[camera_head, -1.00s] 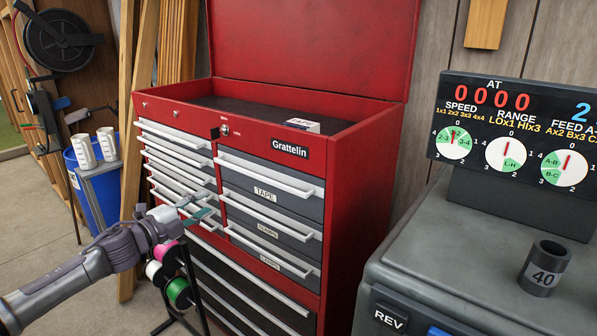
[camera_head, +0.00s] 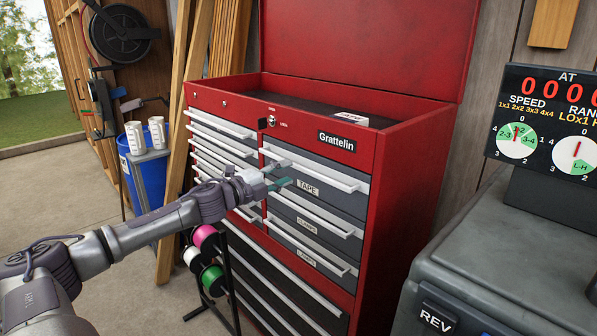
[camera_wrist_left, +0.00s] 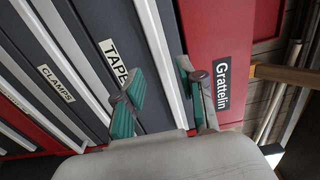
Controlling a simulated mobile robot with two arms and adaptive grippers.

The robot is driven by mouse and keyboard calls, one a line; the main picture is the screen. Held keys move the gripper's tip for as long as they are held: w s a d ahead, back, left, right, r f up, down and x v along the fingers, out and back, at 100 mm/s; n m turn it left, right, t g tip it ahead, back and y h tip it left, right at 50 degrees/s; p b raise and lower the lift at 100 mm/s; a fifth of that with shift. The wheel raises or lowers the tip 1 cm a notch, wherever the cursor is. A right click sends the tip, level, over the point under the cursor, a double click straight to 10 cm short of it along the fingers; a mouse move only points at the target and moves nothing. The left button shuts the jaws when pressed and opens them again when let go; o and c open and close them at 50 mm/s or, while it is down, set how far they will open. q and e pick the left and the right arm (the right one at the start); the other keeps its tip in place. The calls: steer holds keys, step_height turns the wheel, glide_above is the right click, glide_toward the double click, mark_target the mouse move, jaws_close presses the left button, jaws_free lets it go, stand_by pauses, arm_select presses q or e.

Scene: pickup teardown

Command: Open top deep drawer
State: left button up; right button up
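The top deep drawer (camera_head: 342,201) is a grey front labelled TAPE, in the right column of a red tool chest. It looks closed. Its light bar handle (camera_head: 342,182) runs along its upper edge. My left gripper (camera_head: 284,173) is at the left end of this handle, its teal fingers pointing at the drawer front. In the left wrist view the open fingers (camera_wrist_left: 160,72) stand on either side of the handle bar (camera_wrist_left: 154,40), with the TAPE label (camera_wrist_left: 113,62) beside one finger. I cannot tell whether they touch it. My right gripper is not in view.
More grey drawers (camera_head: 305,240) lie below, and narrow ones to the left. Coloured spools (camera_head: 212,279) on a stand sit beneath my left arm. A grey machine (camera_head: 480,260) stands at the right. Open floor (camera_head: 50,190) lies at the left.

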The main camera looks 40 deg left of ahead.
mark_target(297, 168)
arm_select(q)
steer(key=shift+w+r+p, duration=0.15)
steer(key=shift+w+p, duration=0.15)
steer(key=shift+w, duration=0.05)
steer(key=shift+w+d+p, duration=0.1)
steer(key=shift+w+p, duration=0.35)
steer(key=shift+w, duration=0.65)
steer(key=shift+w+r+p, duration=0.1)
steer(key=shift+w+p, duration=0.2)
steer(key=shift+p, duration=0.05)
steer(key=shift+w+p, duration=0.4)
steer(key=shift+w, duration=0.2)
steer(key=shift+w+d+f, duration=0.15)
steer(key=shift+w+f, duration=0.1)
steer(key=shift+w, duration=0.3)
jaws_close()
